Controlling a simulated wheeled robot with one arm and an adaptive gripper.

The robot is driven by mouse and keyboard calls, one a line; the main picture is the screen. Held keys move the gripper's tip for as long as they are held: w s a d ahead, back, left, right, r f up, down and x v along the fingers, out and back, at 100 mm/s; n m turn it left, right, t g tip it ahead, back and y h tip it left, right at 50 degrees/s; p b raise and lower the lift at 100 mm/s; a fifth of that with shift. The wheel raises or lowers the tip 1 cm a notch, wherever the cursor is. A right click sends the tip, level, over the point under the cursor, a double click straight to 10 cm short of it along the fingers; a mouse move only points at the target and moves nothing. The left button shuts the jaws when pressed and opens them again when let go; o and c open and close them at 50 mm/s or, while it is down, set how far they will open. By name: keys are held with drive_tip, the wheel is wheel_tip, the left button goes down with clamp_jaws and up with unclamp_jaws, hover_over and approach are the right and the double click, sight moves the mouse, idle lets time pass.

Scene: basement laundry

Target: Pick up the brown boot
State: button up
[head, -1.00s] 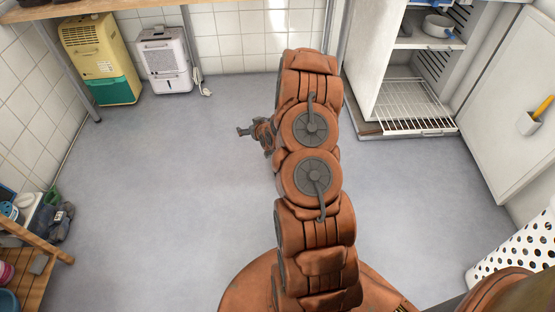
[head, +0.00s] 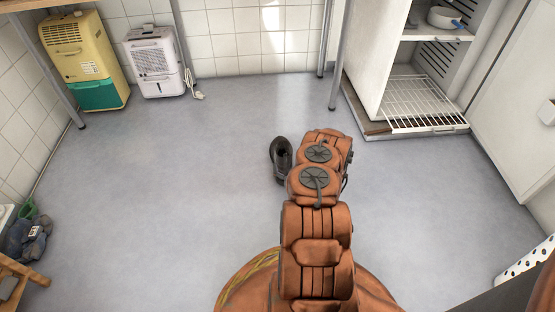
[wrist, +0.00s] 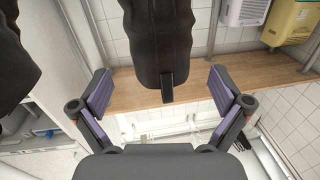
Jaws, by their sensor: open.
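A dark brown, nearly black boot (head: 282,157) stands on the floor just left of my arm in the head view, its opening facing up. In the wrist view, which looks upside down, a dark boot (wrist: 160,40) with a pull tab reaches down from the top edge. It shows between the spread purple-padded fingers of my gripper (wrist: 161,92), with a gap on each side. My gripper is open and empty. A second dark shape, like another boot (wrist: 14,55), is cut off at the left edge. My arm hides my gripper in the head view.
A yellow-green unit (head: 84,60) and a white dehumidifier (head: 155,62) stand by the back wall. An open white fridge (head: 385,55) with a wire rack (head: 415,103) stands at the right. The floor between is clear.

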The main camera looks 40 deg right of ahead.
sight(281, 144)
drive_tip(key=shift+w+d+f+b, duration=0.2)
drive_tip(key=shift+w+d+b, duration=0.1)
drive_tip(key=shift+w+d+r+b, duration=0.15)
drive_tip(key=shift+w+b, duration=0.1)
drive_tip(key=shift+w, duration=0.25)
drive_tip(key=shift+w+d+b, duration=0.15)
drive_tip(key=shift+w+b, duration=0.1)
drive_tip(key=shift+w, duration=0.25)
drive_tip(key=shift+b+x, duration=0.85)
drive_tip(key=b+x, duration=0.2)
drive_tip(key=x, duration=0.1)
drive_tip(key=shift+s+d, duration=0.15)
drive_tip(key=shift+d+r, duration=0.15)
drive_tip(key=shift+r, duration=0.05)
drive_tip(key=c, duration=1.8)
